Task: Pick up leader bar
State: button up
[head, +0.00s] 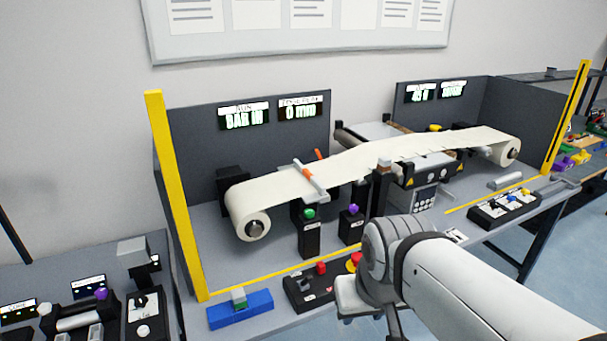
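A pale grey bar with orange pieces by it (311,181) lies across the cream web (275,189) near its left roll. It looks like the leader bar, but no label on it is readable. The web runs from the left roll over the middle machine to a right roll. My arm comes in from the lower right, and its wrist hangs in front of the table's front edge, apart from the bar. My gripper's fingers do not show in the head view, so whether it holds anything is hidden.
A yellow post (175,195) stands at the front left and another (567,118) at the right. Button posts (310,236) stand before the web. A control box (310,287), a blue block (240,309) and a switch panel (505,208) line the front edge.

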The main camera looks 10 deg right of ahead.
aim_at(307, 175)
jog(key=i, duration=1)
jog(key=z, duration=0.05)
